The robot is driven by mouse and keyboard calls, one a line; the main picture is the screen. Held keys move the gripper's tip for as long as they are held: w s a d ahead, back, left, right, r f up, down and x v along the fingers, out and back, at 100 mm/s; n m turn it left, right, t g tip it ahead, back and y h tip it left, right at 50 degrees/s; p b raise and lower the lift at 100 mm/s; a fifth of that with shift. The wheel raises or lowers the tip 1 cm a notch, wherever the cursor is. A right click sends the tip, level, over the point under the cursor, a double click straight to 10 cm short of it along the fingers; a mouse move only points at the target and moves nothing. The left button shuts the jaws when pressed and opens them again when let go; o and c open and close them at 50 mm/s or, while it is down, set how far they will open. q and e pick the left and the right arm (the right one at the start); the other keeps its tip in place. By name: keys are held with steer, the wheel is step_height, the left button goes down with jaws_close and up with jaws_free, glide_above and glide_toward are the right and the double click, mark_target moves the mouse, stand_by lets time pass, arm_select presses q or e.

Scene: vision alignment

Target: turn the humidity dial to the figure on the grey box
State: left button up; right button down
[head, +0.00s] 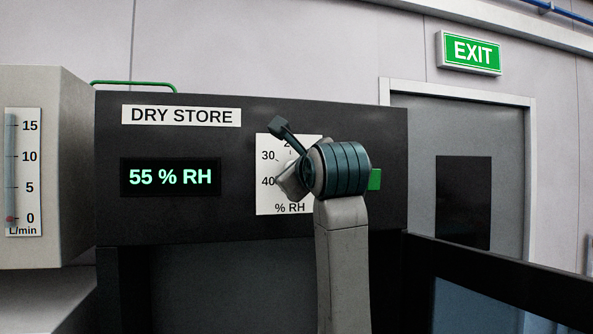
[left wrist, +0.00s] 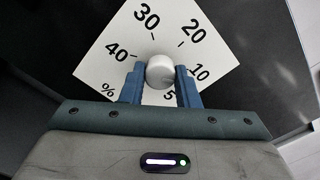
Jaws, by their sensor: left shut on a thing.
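The humidity dial is a white card marked % RH (head: 270,200) on the black DRY STORE panel (head: 240,225). In the left wrist view the card (left wrist: 110,72) shows 5, 10, 20, 30 and 40 around a round white knob (left wrist: 160,68). My left gripper (left wrist: 160,82) has its two blue fingers on either side of the knob, shut on it. In the head view my gripper and wrist hide the knob and part of the scale. The lit display (head: 170,177) reads 55 % RH. My right gripper is not in view.
A light grey box (head: 55,100) at the left carries an L/min gauge (head: 24,165) marked 0 to 15, with red at 0. A green piece (head: 375,179) shows right of my wrist. A grey door (head: 465,125) and EXIT sign (head: 470,52) stand at the right.

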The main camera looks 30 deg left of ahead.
arm_select(q)
steer(key=shift+m+b, duration=3.4)
steer(key=shift+m, duration=2.4)
steer(key=o, duration=1)
steer(key=shift+c, duration=0.2)
